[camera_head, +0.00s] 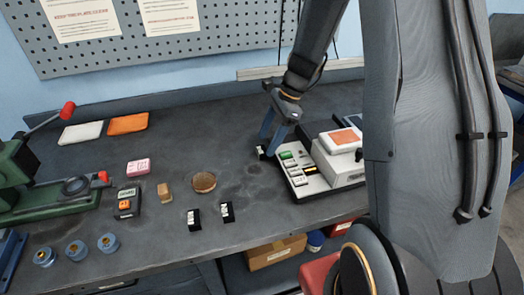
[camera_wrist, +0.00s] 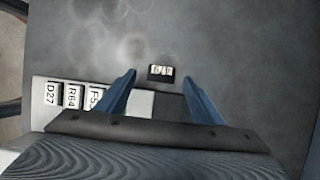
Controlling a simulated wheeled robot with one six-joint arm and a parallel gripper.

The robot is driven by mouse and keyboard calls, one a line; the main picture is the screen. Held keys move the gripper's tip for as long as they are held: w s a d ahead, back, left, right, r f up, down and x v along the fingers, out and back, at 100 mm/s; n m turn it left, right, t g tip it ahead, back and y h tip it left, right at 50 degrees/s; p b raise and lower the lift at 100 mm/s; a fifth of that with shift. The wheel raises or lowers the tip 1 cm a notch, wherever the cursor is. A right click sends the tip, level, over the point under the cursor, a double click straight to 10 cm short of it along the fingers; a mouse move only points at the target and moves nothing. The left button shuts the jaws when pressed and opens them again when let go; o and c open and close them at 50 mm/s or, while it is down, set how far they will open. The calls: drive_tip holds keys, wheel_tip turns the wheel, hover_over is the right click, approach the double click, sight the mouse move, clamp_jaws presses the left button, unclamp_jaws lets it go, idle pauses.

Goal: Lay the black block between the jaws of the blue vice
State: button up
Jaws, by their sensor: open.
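A small black block (camera_wrist: 161,77) with a white label on top stands on the bench in the wrist view. It lies between and slightly beyond the fingertips of my gripper (camera_wrist: 159,83), which is open and empty. In the head view my gripper (camera_head: 270,146) points down at this block (camera_head: 262,153), beside the white tray. Two similar black blocks stand at the front of the bench, one left (camera_head: 193,220) and one right (camera_head: 227,212). A blue object (camera_head: 10,250), possibly the blue vice, is cut off at the lower left edge. Its jaws cannot be made out.
A white tray (camera_head: 311,183) with labelled pieces lies close to my gripper, beside a white device (camera_head: 340,160). A green press (camera_head: 50,195) with red handles stands at left. Several blue rollers (camera_head: 76,250) stand at front left.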

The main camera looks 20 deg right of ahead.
sight(263, 149)
drive_tip(key=shift+p+x, duration=0.45)
drive_tip(key=shift+x, duration=1.15)
drive_tip(key=shift+w+d, duration=0.1)
drive_tip(key=shift+d, duration=0.05)
drive_tip(key=c, duration=1.5)
drive_tip(key=shift+o, duration=0.2)
